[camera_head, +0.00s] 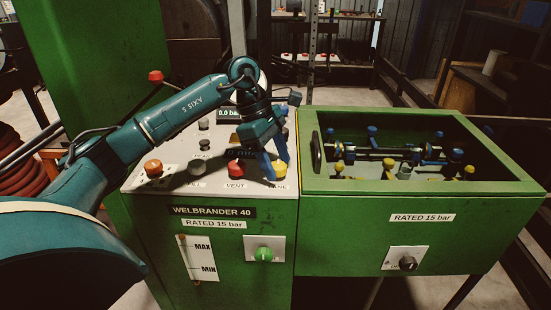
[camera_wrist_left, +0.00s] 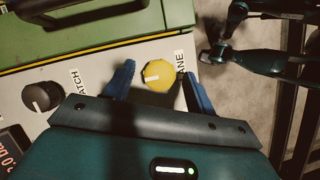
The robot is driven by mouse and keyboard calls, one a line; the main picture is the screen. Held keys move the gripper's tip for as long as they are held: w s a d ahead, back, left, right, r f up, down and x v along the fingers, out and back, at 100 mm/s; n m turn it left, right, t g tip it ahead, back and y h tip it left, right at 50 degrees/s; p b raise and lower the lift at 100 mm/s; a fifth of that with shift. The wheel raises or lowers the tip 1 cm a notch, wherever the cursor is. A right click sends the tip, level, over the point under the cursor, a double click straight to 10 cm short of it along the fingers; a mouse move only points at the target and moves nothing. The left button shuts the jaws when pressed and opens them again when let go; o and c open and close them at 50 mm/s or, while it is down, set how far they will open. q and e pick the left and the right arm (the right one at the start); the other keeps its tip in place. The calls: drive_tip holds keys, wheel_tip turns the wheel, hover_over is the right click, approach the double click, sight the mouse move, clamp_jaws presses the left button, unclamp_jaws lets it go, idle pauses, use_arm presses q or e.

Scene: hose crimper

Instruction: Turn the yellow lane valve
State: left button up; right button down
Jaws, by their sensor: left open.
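The yellow lane valve is a round yellow knob (camera_wrist_left: 158,75) with a white mark, beside a label ending in "ANE" in the left wrist view. My left gripper (camera_wrist_left: 158,88) is open, with one blue finger on each side of the knob. I cannot tell whether the fingers touch it. In the head view my left gripper (camera_head: 275,168) points down over the right front of the panel, and its fingers hide most of the knob. Dark jointed parts (camera_wrist_left: 245,58) at the upper right of the wrist view look like my right arm; its jaws are unclear.
The white panel (camera_head: 150,180) also holds an orange knob (camera_head: 153,168), a red vent knob (camera_head: 235,168) and a black knob (camera_wrist_left: 42,97). A green box (camera_head: 400,190) with a handle (camera_head: 317,152) and valves inside stands right of it.

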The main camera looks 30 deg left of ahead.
use_arm(q)
drive_tip(key=v, duration=1.3)
